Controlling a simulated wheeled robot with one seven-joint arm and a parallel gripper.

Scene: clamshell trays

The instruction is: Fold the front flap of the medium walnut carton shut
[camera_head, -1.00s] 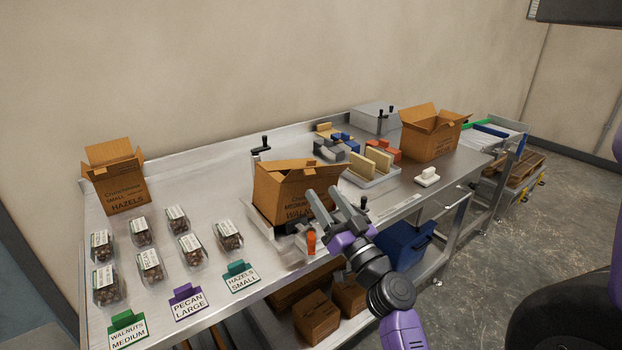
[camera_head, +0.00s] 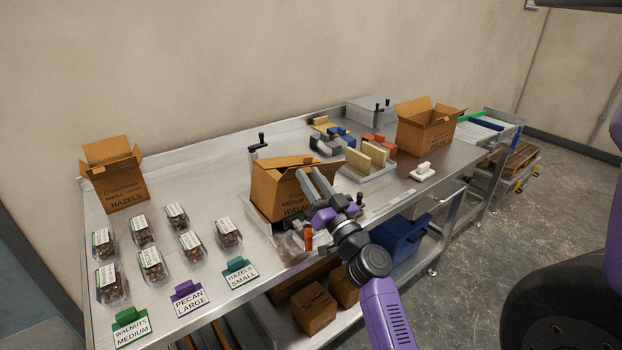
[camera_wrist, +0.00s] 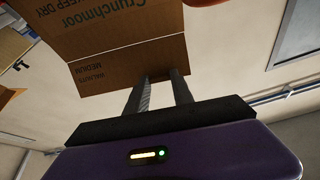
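The medium walnut carton (camera_head: 272,197) is an open brown box marked MEDIUM WALNUTS, standing at the middle of the bench near its front. A raised flap shows at its top. My gripper (camera_head: 308,170) is at the carton's front right upper part, its two fingers pointing up and apart with nothing between them. In the wrist view the carton's printed Crunchmoor panel (camera_wrist: 125,20) meets a creased panel marked WALNUTS MEDIUM (camera_wrist: 120,66). The open gripper (camera_wrist: 162,76) has its fingertips at that panel's edge; whether they touch it I cannot tell. My fingers hide part of the carton's front.
A hazels carton (camera_head: 120,188) stands at the left, and another open carton (camera_head: 425,135) at the right. Several nut clamshells (camera_head: 150,264) lie at the front left. A black-handled post (camera_head: 258,145) rises behind the carton; an orange handle (camera_head: 308,239) is in front.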

